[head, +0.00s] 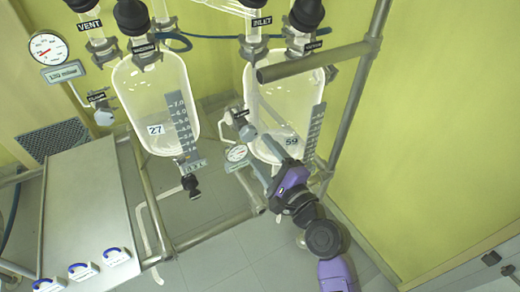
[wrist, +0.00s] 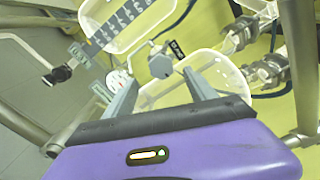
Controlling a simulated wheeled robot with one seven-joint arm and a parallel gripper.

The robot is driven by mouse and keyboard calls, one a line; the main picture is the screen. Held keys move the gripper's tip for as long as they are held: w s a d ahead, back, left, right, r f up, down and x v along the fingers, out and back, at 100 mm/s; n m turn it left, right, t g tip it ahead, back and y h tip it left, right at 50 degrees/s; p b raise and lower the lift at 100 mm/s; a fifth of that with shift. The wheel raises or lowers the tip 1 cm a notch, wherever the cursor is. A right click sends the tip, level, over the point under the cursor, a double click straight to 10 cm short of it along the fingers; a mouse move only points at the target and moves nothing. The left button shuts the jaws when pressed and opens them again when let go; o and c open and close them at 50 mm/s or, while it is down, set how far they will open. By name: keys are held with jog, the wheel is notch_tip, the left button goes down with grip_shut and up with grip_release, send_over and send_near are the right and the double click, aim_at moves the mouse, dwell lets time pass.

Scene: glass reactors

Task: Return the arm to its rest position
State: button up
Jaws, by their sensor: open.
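My gripper (head: 259,143) is in front of the lower part of the right glass reactor (head: 285,95), marked 59. My purple arm reaches up to it from the lower right. In the wrist view my gripper (wrist: 159,78) has its two grey fingers spread apart with nothing held between them. A grey valve knob (wrist: 160,66) shows just past the fingertips, between them in the picture. I cannot tell whether either finger touches it. In the head view a grey valve (head: 243,122) with a dark label sits at the reactor's left side, close to the fingertips.
The left reactor (head: 158,100), marked 27, hangs beside a pressure gauge (head: 48,47). A metal frame post (head: 355,95) and crossbar (head: 315,62) stand close to my arm. A steel table (head: 90,210) with several labelled blue-handled items is at lower left. Open floor (head: 215,265) lies below.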

dwell(0.5)
jog(key=s+d+n+t+h, duration=0.5)
jog(key=s+d+n, duration=0.4)
jog(key=s+d, duration=0.45)
jog(key=s+d+f+n+g+h, duration=0.1)
jog(key=s+d+n+g+h, duration=0.1)
jog(key=s, duration=1.2)
jog(key=s+d+f+n+g+h+b, duration=0.1)
jog(key=s+d+n+g+h, duration=0.2)
jog(key=s+d, duration=0.4)
jog(key=s+n, duration=0.1)
jog(key=s, duration=0.7)
jog(key=shift+f+n, duration=0.4)
jog(key=shift+o, duration=0.2)
jog(key=shift+f, duration=0.1)
